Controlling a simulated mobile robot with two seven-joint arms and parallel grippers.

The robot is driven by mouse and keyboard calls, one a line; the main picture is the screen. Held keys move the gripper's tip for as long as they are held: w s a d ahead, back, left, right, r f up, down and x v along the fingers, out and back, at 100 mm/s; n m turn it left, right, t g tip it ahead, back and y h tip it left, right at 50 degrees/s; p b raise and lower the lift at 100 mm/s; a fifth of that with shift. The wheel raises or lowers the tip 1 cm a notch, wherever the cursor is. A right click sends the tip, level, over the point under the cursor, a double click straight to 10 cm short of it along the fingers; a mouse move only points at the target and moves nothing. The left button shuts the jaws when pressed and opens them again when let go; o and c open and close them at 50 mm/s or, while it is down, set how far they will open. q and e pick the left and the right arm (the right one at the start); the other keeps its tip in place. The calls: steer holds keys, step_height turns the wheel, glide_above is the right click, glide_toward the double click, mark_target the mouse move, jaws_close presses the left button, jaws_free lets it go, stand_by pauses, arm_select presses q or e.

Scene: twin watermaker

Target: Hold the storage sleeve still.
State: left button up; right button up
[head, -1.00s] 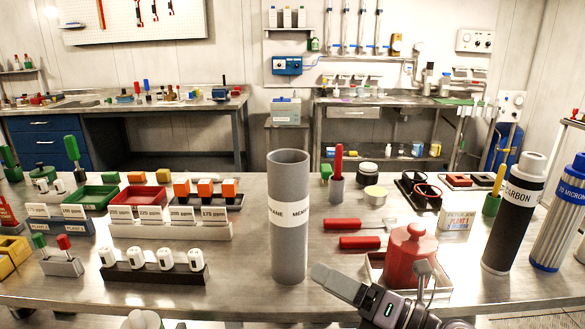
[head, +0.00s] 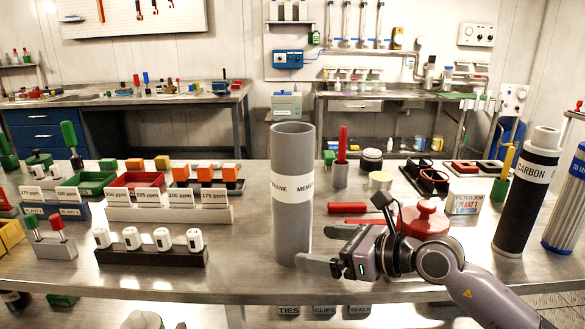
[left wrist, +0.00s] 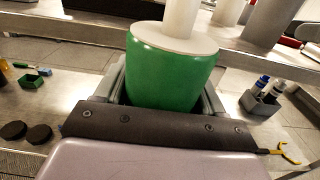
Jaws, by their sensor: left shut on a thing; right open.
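The storage sleeve (head: 291,195) is a tall grey open tube with a white membrane label, standing upright on the bench. My right gripper (head: 314,246) comes in from the right, low beside the sleeve, with its jaws open. One fingertip overlaps the sleeve's lower right edge in the picture; I cannot tell whether it touches. In the left wrist view my left gripper (left wrist: 162,92) is shut on a green cylinder (left wrist: 170,75) with a pale flat top and a white post. My left gripper does not clearly show in the head view.
A red-lidded pot (head: 424,218) stands just behind my right gripper. A black carbon cartridge (head: 525,195) stands at the right. Bare bench lies between that rack and the sleeve.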

mark_target(309, 244)
steer(key=shift+b+x, duration=0.85)
steer(key=shift+x, duration=2.3)
steer(key=shift+c, duration=0.3)
steer(key=c, duration=1)
steer(key=o, duration=1.1)
steer(key=shift+d, duration=0.1)
steer(key=shift+o, duration=0.2)
steer(key=c, duration=1.2)
steer(key=shift+o, duration=0.2)
